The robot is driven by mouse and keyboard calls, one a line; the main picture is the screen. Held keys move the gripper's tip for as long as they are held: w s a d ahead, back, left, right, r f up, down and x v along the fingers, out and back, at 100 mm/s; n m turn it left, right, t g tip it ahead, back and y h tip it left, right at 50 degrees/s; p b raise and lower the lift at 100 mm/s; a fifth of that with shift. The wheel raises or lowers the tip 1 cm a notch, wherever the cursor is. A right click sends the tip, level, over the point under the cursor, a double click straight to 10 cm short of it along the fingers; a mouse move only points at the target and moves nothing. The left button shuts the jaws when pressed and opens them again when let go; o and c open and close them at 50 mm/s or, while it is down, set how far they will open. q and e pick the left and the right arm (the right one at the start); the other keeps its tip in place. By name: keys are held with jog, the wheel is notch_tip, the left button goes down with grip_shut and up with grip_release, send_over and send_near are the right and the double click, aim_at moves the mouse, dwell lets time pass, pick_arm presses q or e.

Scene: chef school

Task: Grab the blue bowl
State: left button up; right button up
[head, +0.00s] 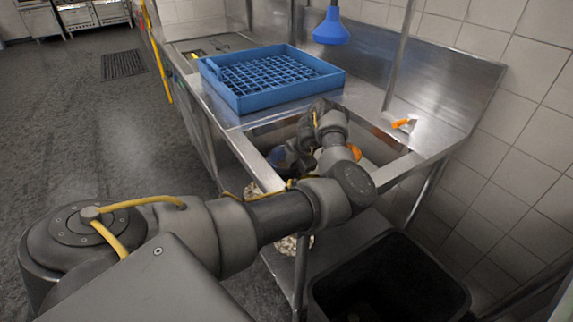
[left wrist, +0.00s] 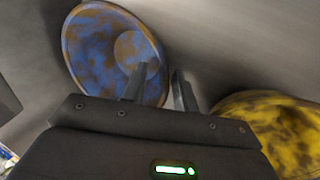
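The blue bowl (left wrist: 92,52), mottled with brown patches, lies in the upper left of the left wrist view, its open side facing the camera. In the head view the left fingertips are hidden. My right gripper is not in view.
A yellow mottled object (left wrist: 270,130) lies right of the gripper. A blue dish rack (head: 250,101) stands on the steel counter behind the sink (head: 248,160). A blue spray head (head: 331,28) hangs above. A dark bin (head: 385,280) stands in front, right of my arm.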

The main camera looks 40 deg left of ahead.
pick_arm(q)
jog(key=shift+f, duration=0.25)
grip_shut()
jog(key=shift+r, duration=0.1)
